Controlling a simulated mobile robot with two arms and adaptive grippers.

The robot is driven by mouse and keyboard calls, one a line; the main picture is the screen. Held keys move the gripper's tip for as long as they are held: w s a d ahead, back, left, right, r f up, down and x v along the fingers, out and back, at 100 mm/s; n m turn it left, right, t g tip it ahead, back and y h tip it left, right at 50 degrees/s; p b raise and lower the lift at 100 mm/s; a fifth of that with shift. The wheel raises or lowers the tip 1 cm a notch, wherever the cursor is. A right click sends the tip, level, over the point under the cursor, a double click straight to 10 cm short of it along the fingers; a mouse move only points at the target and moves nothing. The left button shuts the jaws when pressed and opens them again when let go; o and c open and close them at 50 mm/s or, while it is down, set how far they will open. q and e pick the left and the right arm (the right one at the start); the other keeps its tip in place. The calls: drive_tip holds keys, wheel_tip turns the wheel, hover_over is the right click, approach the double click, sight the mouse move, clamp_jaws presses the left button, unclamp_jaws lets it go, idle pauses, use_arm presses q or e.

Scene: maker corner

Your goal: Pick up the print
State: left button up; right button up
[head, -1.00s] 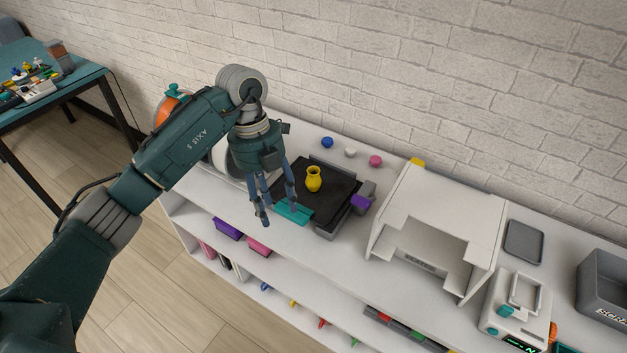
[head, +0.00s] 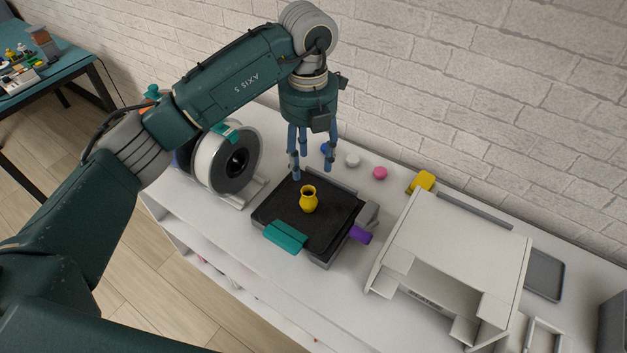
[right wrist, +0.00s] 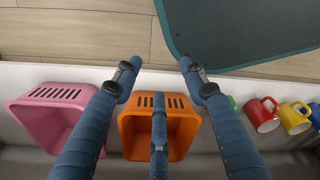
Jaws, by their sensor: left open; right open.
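The print looks like a small yellow vase (head: 308,200), standing upright on the black plate of a low printer bed (head: 275,211). My left gripper (head: 313,172) is open and empty, above the back part of the bed, with its fingers pointing down just behind and above the vase. The fingers appear apart from the vase. My right gripper (right wrist: 157,78) shows only in the right wrist view, open and empty, over the shelf with an orange bin (right wrist: 180,130).
A teal piece (head: 286,237) sits at the bed's front edge and a purple one (head: 360,234) at its right. A white spool (head: 222,162) stands left, a white enclosure (head: 455,250) right. Small coloured items lie behind. A pink bin (right wrist: 45,115) and mugs (right wrist: 262,114) are on the shelf.

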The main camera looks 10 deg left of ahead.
sight(308, 191)
use_arm(q)
drive_tip(key=shift+w+f, duration=0.5)
drive_tip(key=shift+f, duration=0.1)
drive_tip(key=f+p, duration=0.1)
drive_tip(key=f, duration=0.1)
drive_tip(key=s+f+p, duration=0.1)
drive_tip(key=f, duration=0.2)
drive_tip(key=f+p, duration=0.2)
drive_tip(key=f, duration=0.1)
drive_tip(key=shift+s+a, duration=0.1)
drive_tip(key=shift+s, duration=0.25)
drive_tip(key=shift+f, duration=0.6)
drive_tip(key=shift+w+f, duration=0.1)
drive_tip(key=c, duration=1)
use_arm(e)
drive_tip(key=r, duration=0.1)
drive_tip(key=s+r, duration=0.1)
drive_tip(key=r, duration=0.2)
drive_tip(key=shift+s+a, duration=0.15)
drive_tip(key=shift+s, duration=0.1)
